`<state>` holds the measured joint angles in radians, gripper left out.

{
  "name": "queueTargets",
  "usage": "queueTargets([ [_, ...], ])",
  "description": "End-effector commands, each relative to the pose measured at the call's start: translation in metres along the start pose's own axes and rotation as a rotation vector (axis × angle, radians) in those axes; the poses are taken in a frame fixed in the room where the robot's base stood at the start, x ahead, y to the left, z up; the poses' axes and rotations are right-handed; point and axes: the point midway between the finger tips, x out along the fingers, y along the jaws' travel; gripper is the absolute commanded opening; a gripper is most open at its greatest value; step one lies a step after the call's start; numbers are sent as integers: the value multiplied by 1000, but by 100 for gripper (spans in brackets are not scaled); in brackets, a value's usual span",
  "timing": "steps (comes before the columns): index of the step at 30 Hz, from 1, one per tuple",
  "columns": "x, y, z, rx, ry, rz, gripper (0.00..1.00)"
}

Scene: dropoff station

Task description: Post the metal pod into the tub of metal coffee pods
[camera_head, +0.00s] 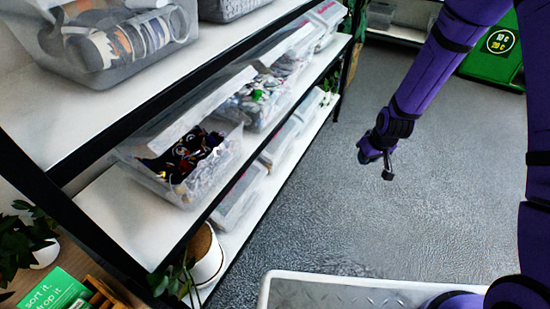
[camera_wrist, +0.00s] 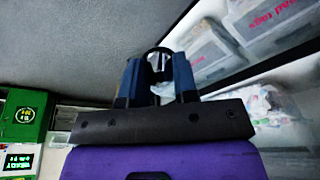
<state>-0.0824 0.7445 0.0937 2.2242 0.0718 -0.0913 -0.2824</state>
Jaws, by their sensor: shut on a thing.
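My gripper (camera_head: 376,166) hangs over the grey floor, to the right of the shelves and apart from them. In the wrist view the two blue fingers of my gripper (camera_wrist: 159,75) are closed around a small round thing with a dark rim, seemingly the metal pod (camera_wrist: 158,50). The pod is too small to make out in the head view. A clear tub (camera_head: 143,173) on the middle shelf holds dark, orange and pale shiny small items. Another clear tub (camera_head: 236,118) behind it holds mixed coloured small pieces. I cannot read which tub is for metal coffee pods.
A large clear bin (camera_head: 95,72) with shoes stands on the upper shelf (camera_head: 225,42). A black shelf post (camera_head: 350,50) stands at the far end. A green bin (camera_head: 505,60) is at the back right. The floor between is clear.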

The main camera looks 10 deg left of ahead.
Motion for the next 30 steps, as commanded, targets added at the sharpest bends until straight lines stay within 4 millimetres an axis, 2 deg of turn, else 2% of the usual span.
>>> queueTargets([
  [1, 1, -22, 2, -64, 53, -24, 6],
  [4, -2, -65, 1, -193, 185, -80, 6],
  [8, -18, -129, 1, -356, 371, -184, 6],
  [12, -49, -193, 4, -490, 550, -309, 6],
  [15, -76, -231, 8, -557, 649, -391, 6],
  [18, -100, -259, 13, -601, 719, -456, 6],
  [22, -124, -281, 19, -632, 775, -510, 5],
  [25, -134, -289, 22, -642, 795, -531, 5],
  [30, -136, -297, 18, -646, 803, -540, 5],
])
